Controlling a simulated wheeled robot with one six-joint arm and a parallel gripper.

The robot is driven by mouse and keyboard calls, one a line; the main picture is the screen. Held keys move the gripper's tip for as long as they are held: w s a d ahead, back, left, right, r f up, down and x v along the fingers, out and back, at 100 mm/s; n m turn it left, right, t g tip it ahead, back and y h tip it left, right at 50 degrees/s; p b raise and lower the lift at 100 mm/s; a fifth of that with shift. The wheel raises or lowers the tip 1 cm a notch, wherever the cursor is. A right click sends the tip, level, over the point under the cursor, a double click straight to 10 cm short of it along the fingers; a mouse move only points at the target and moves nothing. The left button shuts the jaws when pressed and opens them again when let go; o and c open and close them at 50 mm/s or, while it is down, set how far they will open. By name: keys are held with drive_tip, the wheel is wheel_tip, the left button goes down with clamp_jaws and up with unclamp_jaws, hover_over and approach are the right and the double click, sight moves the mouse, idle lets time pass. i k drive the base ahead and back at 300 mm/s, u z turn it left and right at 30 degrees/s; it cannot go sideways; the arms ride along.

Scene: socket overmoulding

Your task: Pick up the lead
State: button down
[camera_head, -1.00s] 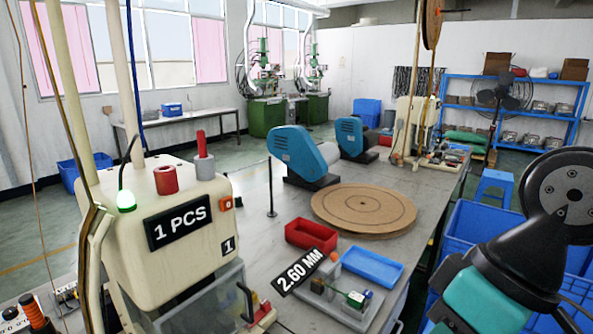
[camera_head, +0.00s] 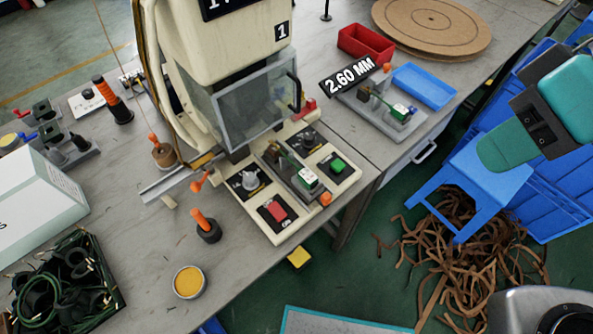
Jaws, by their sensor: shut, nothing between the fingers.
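An open black tray (camera_head: 110,290) stands on the bench at the lower left. It is cut off by the picture's edge. In it lie several tangled green and black leads (camera_head: 48,285) with brass-coloured ends. I cannot single out one lead there.
A machine (camera_head: 225,40) with a clear guard (camera_head: 245,105), knobs and buttons stands mid-bench. A yellow tin (camera_head: 188,282) and an orange-handled tool (camera_head: 206,225) lie near the front edge. A white box (camera_head: 35,215) is behind the tray. Brown strips (camera_head: 470,250) litter the floor.

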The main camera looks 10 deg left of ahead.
sight(398, 110)
drive_tip(key=z, duration=1.2)
drive_tip(key=i, duration=0.9)
drive_tip(key=u, duration=2.25)
